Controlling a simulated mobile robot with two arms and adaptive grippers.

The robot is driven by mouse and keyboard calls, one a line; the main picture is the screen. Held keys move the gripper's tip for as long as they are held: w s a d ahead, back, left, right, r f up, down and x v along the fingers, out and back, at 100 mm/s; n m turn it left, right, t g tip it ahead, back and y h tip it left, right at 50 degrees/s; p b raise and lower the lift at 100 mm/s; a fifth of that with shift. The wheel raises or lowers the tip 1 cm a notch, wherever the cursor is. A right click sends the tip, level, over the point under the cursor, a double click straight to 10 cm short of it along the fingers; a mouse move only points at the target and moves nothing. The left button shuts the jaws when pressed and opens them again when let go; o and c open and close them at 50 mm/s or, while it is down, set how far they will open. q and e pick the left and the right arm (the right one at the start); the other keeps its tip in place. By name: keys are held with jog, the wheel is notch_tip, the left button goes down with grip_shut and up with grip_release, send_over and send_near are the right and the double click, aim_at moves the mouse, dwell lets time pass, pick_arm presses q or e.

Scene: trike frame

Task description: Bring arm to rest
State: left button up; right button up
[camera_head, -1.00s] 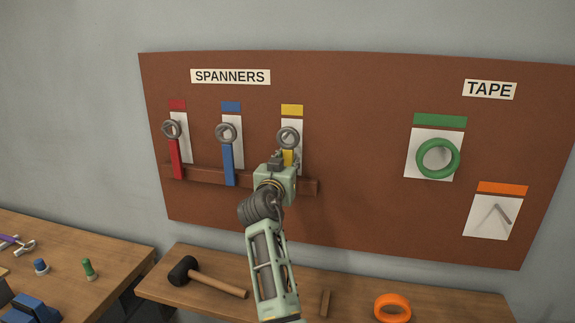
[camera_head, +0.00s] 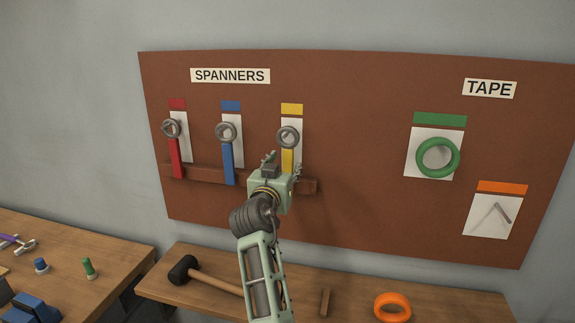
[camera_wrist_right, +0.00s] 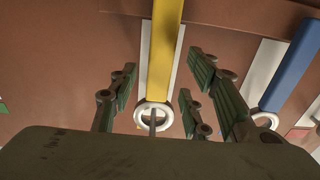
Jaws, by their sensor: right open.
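The yellow spanner (camera_head: 288,157) hangs by its grey ring on the brown board (camera_head: 360,110), under a yellow label. My right gripper (camera_head: 283,166) is in front of its lower part and hides the handle's end. In the right wrist view the spanner's yellow handle (camera_wrist_right: 164,60) and its ring, over a peg, show beyond the spread fingers. The right gripper (camera_wrist_right: 160,85) is open and empty, apart from the spanner. The red spanner (camera_head: 175,155) and the blue spanner (camera_head: 228,160) hang to the left. My left gripper is out of view.
Green tape (camera_head: 421,166) hangs on the board's right side; the orange-marked peg (camera_head: 502,213) is bare. On the bench below are a hammer (camera_head: 184,270), a small wooden block (camera_head: 326,303) and orange tape (camera_head: 392,307). Another table (camera_head: 75,245) stands at the left.

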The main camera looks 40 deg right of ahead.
jog(key=s+a+f+n+g+y, duration=0.1)
jog(key=s+a+f+n+y, duration=0.25)
jog(key=s+f, duration=0.65)
jog(key=s+a+f+n+g+y, duration=0.1)
jog(key=s+a+f+n+y, duration=0.3)
jog(key=f, duration=0.9)
jog(key=s+a+f+n+g+y, duration=0.15)
jog(key=s+a+f, duration=0.3)
jog(key=s, duration=0.45)
jog(key=s+a+f+n+g+y, duration=0.1)
jog(key=s+a+f+g+y, duration=0.25)
jog(key=s+a, duration=0.4)
jog(key=s+a+f+n+g+y, duration=0.15)
jog(key=s+a+f, duration=0.3)
jog(key=s, duration=0.65)
notch_tip(320, 180, down, 30)
jog(key=b, duration=0.5)
jog(key=s+d+f+g+b, duration=0.1)
jog(key=s+d+f+b, duration=0.1)
jog(key=s+f, duration=0.7)
jog(key=s+d+f+g+b, duration=0.1)
jog(key=s+f+b, duration=0.1)
jog(key=s+f, duration=0.7)
notch_tip(320, 180, down, 5)
jog(key=shift+s+d+r+n+b, duration=0.1)
jog(key=shift+s+d+n+b, duration=0.15)
jog(key=shift+d+n+b, duration=0.1)
